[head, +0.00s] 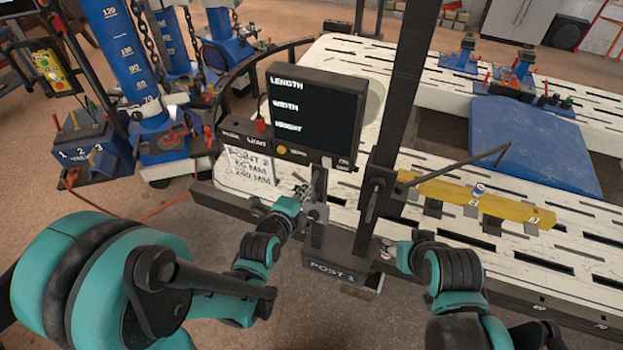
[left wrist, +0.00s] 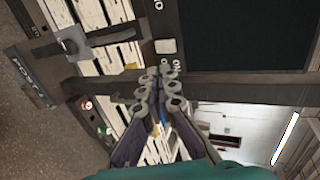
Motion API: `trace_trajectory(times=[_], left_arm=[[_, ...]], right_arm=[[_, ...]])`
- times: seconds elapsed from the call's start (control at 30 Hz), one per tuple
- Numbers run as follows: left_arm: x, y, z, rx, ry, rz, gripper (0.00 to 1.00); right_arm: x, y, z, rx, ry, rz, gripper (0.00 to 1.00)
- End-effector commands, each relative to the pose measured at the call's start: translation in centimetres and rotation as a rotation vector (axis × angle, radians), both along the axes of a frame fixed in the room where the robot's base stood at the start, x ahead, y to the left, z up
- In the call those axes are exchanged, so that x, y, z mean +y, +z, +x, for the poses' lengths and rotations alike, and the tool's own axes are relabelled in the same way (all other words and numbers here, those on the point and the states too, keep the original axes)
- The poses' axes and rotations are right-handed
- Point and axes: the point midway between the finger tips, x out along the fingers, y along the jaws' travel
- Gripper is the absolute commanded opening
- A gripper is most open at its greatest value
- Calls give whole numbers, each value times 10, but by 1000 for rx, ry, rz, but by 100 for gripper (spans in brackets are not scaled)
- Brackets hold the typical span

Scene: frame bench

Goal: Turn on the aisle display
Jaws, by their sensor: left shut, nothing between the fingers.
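The display (head: 318,108) is a black box on a post, with a dark screen lettered LENGTH, WIDTH and HEIGHT in white. No measured values show beside the words. Its lower panel bears small labels and a yellow knob (head: 281,150). My left gripper (head: 303,196) is below the panel, fingers shut and empty.
A handwritten note (head: 248,166) hangs under the panel's left side. A dark upright post (head: 405,90) and a yellow bar (head: 470,198) stand right of the display. A white slotted bench (head: 590,220) lies behind. Blue equipment (head: 125,50) stands at left.

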Motion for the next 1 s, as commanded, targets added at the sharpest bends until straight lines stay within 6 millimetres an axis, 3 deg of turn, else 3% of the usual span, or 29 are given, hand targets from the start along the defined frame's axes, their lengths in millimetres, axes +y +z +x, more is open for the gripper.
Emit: trace_trajectory(times=[0.43,0.6,1.0], left_arm=[[-26,-35,81,0,0,0,0],[-34,-28,104,0,0,-1,0],[-38,-25,116,0,0,-1,0]], right_arm=[[0,-13,0,0,0,0,51],[0,-11,0,0,0,0,51],[0,-11,0,0,0,0,51]])
